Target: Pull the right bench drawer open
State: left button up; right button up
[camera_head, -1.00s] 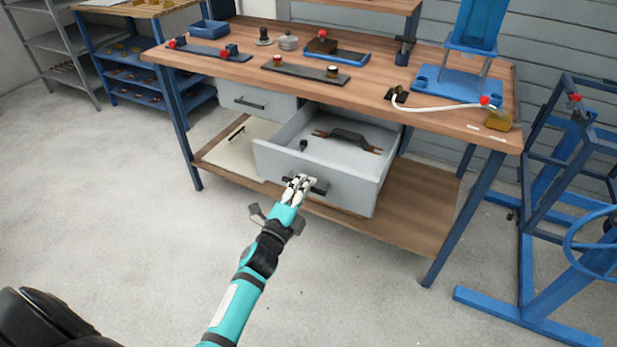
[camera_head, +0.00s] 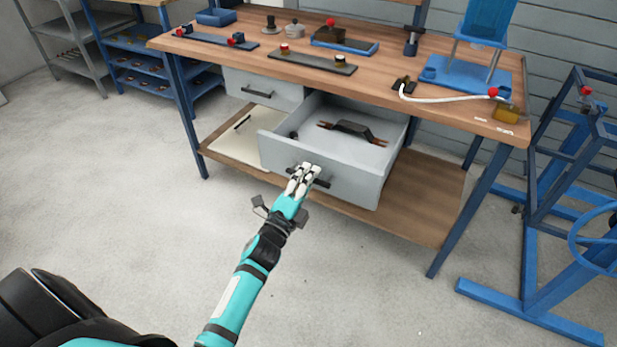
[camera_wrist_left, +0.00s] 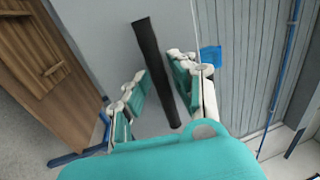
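The right bench drawer (camera_head: 325,178) is grey and stands well out from under the bench top, its inside showing from above. Its dark bar handle (camera_head: 322,183) is on the front panel, partly hidden by my left gripper (camera_head: 303,178). In the left wrist view the handle (camera_wrist_left: 156,65) runs between the two fingers of my left gripper (camera_wrist_left: 160,92). The fingers are apart, with a visible gap on the left side of the bar, so the gripper is open around the handle, not clamped. My right gripper is in neither view.
A dark handled tool (camera_head: 352,130) lies in the drawer. The left drawer (camera_head: 262,90) is shut. The wooden bench top (camera_head: 390,85) holds fixtures and a blue press stand (camera_head: 465,80). A blue frame (camera_head: 540,250) stands at right. The floor before the bench is clear.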

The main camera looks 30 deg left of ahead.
pick_arm(q)
jog(key=s+f, duration=0.2)
jog(key=s, duration=0.9)
jog(key=shift+s+a+f, duration=0.15)
jog(key=shift+s+a, duration=0.05)
jog(key=shift+s, duration=0.2)
jog(key=shift+f, duration=0.1)
jog(key=s+d+f+n+g+y, duration=0.1)
jog(key=s+f+n+g, duration=0.35)
jog(key=f, duration=0.45)
jog(key=s+d+f+n+g, duration=0.1)
jog(key=s+f+n+g, duration=0.3)
jog(key=f, duration=0.5)
jog(key=s+d+f+n+g+y, duration=0.1)
jog(key=s+f+n+g, duration=0.1)
jog(key=f+n+g, duration=0.5)
jog(key=s+d+f+g+h, duration=0.1)
jog(key=s+d+f+g, duration=0.2)
jog(key=s+f, duration=0.65)
jog(key=s+a+p, duration=0.2)
jog(key=s+p, duration=1.4)
jog(key=s, duration=0.1)
jog(key=shift+s+a+r+g, duration=0.35)
jog(key=shift+s+a+r, duration=0.05)
jog(key=shift+r, duration=0.05)
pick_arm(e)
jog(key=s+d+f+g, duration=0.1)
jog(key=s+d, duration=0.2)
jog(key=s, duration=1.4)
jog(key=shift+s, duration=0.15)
